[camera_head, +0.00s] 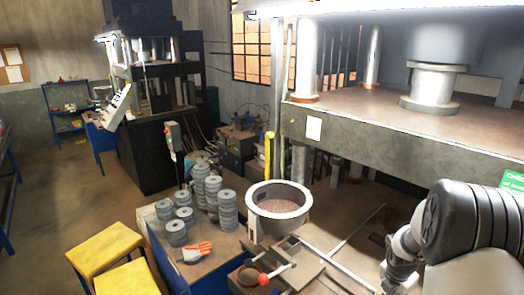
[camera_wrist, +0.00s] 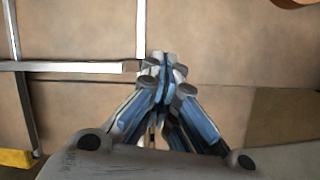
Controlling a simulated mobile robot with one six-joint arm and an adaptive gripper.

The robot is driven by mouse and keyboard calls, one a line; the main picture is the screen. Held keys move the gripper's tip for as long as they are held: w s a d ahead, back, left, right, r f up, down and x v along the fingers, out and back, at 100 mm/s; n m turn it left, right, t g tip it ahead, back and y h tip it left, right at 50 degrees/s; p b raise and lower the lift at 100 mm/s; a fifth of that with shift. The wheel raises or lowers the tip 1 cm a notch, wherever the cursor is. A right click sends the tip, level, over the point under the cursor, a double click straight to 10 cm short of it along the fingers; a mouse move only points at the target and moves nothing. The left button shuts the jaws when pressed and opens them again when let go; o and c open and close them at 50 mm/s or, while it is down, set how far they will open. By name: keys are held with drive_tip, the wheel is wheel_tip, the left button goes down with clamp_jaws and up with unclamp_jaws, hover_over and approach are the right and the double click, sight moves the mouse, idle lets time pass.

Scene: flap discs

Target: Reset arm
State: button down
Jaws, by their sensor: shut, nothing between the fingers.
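My gripper (camera_wrist: 163,68) shows in the wrist view, its grey and blue fingers brought together at the tips with nothing between them. It is over a bare brown surface (camera_wrist: 85,35) crossed by pale metal bars (camera_wrist: 70,66). In the head view my arm is at the lower right, in front of the large press (camera_head: 380,135). The gripper's fingertips cannot be made out there.
Stacks of grey discs (camera_head: 227,205) and an orange-white glove (camera_head: 196,252) lie on a table left of a round metal bowl (camera_head: 280,212). A red-knobbed lever (camera_head: 264,279) is in front. Yellow stools (camera_head: 104,248) stand lower left.

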drive_tip(key=s+a+r+m+t+b, duration=0.1)
drive_tip(key=s+a+r+m+b, duration=0.2)
drive_tip(key=a+r+m+b, duration=0.4)
drive_tip(key=s+a+r+m+b, duration=0.2)
drive_tip(key=s+a+m, duration=0.2)
drive_tip(key=a, duration=0.4)
drive_tip(key=s+a+f+m+y+b, duration=0.1)
drive_tip(key=s+a+m+b, duration=0.3)
drive_tip(key=s, duration=0.5)
drive_tip(key=s+a+f+m+t+y+b, duration=0.1)
drive_tip(key=s+a+f+m+b, duration=0.2)
drive_tip(key=s+a+m+b, duration=0.2)
drive_tip(key=s+a+m, duration=0.3)
drive_tip(key=s, duration=0.1)
drive_tip(key=shift+y, duration=0.4)
drive_tip(key=shift+f, duration=0.1)
